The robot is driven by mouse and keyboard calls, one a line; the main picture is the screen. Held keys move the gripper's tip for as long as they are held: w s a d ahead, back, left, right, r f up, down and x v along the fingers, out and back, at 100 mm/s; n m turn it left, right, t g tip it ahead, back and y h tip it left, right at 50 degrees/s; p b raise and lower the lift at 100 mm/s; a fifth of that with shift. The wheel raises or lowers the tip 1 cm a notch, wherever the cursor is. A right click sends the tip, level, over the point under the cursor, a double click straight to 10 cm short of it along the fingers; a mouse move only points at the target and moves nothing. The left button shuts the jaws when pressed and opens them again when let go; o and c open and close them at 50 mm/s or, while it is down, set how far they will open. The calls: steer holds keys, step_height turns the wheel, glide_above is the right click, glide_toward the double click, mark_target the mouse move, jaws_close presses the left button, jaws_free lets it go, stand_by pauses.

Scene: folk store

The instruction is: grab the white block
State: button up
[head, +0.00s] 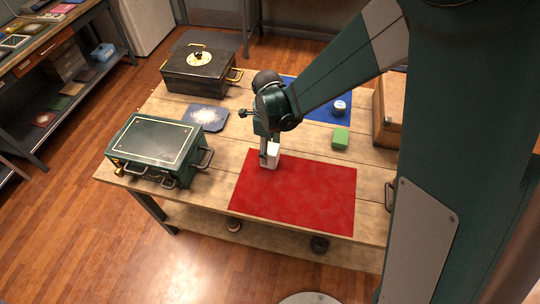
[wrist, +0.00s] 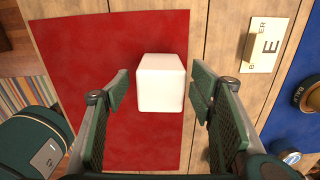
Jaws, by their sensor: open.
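A white block (head: 273,150) stands at the far edge of the red mat (head: 300,195) on the wooden table. In the wrist view the white block (wrist: 161,82) is seen over the red mat (wrist: 90,60), close to the mat's right edge. My gripper (wrist: 160,92) is open, with one finger on each side of the block. A gap shows on the left and a narrower one on the right. In the head view my gripper (head: 267,152) comes down at the block and partly covers it.
A green case (head: 155,145) stands at the table's left, a dark case (head: 200,75) behind it. A green block (head: 341,138), a blue mat (head: 315,97) with a small jar (head: 339,107), and a brown case (head: 389,110) lie to the right. The red mat's near part is clear.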

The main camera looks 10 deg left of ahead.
steer(key=shift+f+b, duration=0.4)
steer(key=shift+f, duration=2.2)
steer(key=c, duration=0.8)
